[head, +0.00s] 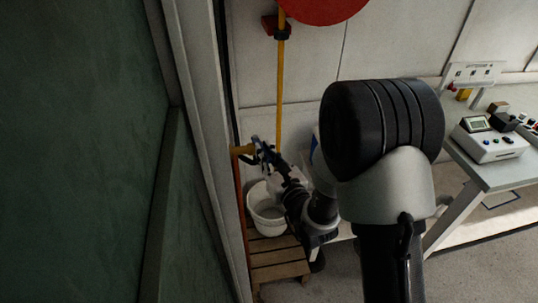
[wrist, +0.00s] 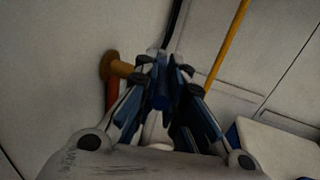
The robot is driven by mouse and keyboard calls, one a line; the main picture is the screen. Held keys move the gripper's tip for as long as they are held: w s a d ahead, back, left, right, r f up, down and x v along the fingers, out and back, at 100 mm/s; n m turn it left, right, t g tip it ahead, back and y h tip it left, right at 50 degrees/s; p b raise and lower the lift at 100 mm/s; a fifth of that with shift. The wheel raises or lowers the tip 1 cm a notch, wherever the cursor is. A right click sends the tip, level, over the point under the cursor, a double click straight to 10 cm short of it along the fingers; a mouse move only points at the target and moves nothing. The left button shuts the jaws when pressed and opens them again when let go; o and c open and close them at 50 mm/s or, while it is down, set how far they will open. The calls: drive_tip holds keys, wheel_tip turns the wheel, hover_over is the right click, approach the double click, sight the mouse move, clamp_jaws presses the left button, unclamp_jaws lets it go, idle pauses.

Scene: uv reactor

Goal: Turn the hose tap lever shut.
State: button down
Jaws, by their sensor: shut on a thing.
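The brass-yellow hose tap (head: 243,150) sticks out from the wall just right of the door frame. In the wrist view the tap (wrist: 118,66) is left of the fingers, with a red-brown hose (wrist: 112,95) hanging below it. My gripper (head: 262,150) is at the tap's right end. In the wrist view my gripper (wrist: 164,72) is shut on a narrow blue piece, which appears to be the tap lever (wrist: 160,98). The fingers hide most of the lever, so its exact angle cannot be told.
A white bucket (head: 267,212) stands on a slatted wooden stool (head: 278,268) below the tap. A yellow pipe (head: 280,90) runs up the wall to a red disc (head: 322,8). A bench (head: 490,170) with instruments is at right. A green panel (head: 80,120) fills the left.

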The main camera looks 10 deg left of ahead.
drive_tip(key=shift+f, duration=0.25)
drive_tip(key=c, duration=1.9)
unclamp_jaws()
drive_tip(key=shift+o, duration=1.2)
drive_tip(key=shift+s+d+f, duration=0.1)
drive_tip(key=shift+s+d, duration=0.05)
drive_tip(key=shift+s, duration=0.15)
drive_tip(key=shift+o, duration=0.7)
drive_tip(key=v, duration=0.6)
drive_tip(key=shift+s+d+r, duration=0.2)
drive_tip(key=shift+s+r, duration=0.1)
